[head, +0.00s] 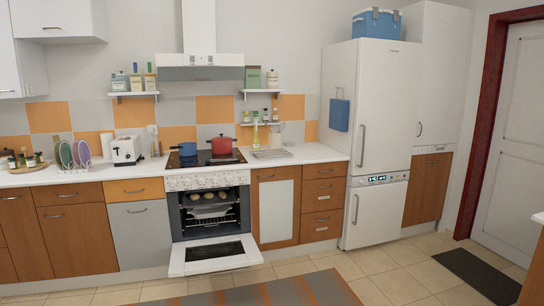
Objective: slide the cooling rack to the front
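The oven (209,235) stands open below the stovetop, with its door (215,255) folded down toward the floor. Inside it, a wire rack (210,221) shows at the lower level, and several pale round pieces of food (208,196) sit above it. A flat grey item (271,154) lies on the counter to the right of the stove; I cannot tell whether it is a cooling rack. Neither of my grippers is in the head view.
A red pot (221,146) and a blue pot (187,149) stand on the stovetop. A toaster (126,149) and a plate holder (73,156) are to the left. A grey and orange rug (265,290) lies before the oven.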

